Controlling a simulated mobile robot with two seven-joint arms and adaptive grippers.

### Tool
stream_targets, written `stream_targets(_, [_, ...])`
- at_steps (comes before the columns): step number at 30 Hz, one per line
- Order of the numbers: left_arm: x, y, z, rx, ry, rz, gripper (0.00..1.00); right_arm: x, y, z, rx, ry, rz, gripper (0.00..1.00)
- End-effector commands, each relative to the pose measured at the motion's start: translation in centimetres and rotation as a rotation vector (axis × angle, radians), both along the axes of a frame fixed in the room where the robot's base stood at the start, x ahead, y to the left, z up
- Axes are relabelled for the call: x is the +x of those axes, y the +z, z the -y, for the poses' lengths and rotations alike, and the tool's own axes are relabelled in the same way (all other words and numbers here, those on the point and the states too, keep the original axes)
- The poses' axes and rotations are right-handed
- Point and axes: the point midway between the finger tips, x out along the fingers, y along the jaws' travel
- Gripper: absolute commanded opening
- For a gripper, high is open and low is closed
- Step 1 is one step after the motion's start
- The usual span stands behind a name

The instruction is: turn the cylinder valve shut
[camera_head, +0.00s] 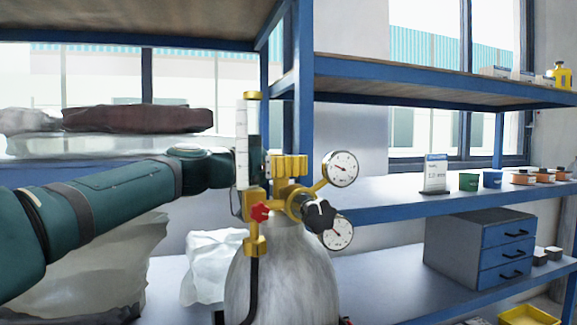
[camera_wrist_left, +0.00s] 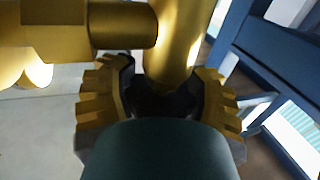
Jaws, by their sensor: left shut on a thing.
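The grey gas cylinder (camera_head: 285,275) stands upright, with a brass valve and regulator assembly (camera_head: 293,198) on top. The assembly carries a black knob (camera_head: 319,215), a red knob (camera_head: 260,212) and two round gauges, the upper one (camera_head: 341,168) and the lower one (camera_head: 338,232). My left gripper (camera_head: 290,172) reaches in from the left at the cylinder's top, partly hidden by the clear flow tube (camera_head: 242,145). In the left wrist view, its ridged yellow fingers (camera_wrist_left: 162,95) are shut on a brass valve part (camera_wrist_left: 180,45). Which part of the valve this is I cannot tell. My right gripper is not in view.
A blue shelf rack (camera_head: 440,93) stands close behind the cylinder. Wrapped bundles (camera_head: 140,119) lie at left. A grey drawer unit (camera_head: 450,252) with blue fronts, small tubs (camera_head: 469,181) and a white sign (camera_head: 435,175) are at right. A dark hose (camera_head: 254,285) hangs by the cylinder.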

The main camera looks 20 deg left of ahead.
Motion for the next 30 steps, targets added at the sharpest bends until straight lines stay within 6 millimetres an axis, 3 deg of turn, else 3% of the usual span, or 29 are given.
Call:
stream_targets(7, [0.0,-0.4,0.1,0.001,-0.140,-0.001,0.18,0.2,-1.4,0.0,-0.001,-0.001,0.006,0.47])
stream_targets(13, [-0.1,-0.3,0.2,-0.002,-0.317,-0.004,0.18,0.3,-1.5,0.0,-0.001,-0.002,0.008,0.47])
stream_targets(24, [-0.7,0.2,0.5,-0.004,-0.642,-0.005,0.18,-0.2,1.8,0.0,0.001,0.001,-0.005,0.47])
stream_targets(30, [-1.0,0.3,0.6,-0.003,-0.770,-0.004,0.18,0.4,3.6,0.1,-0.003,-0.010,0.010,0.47])
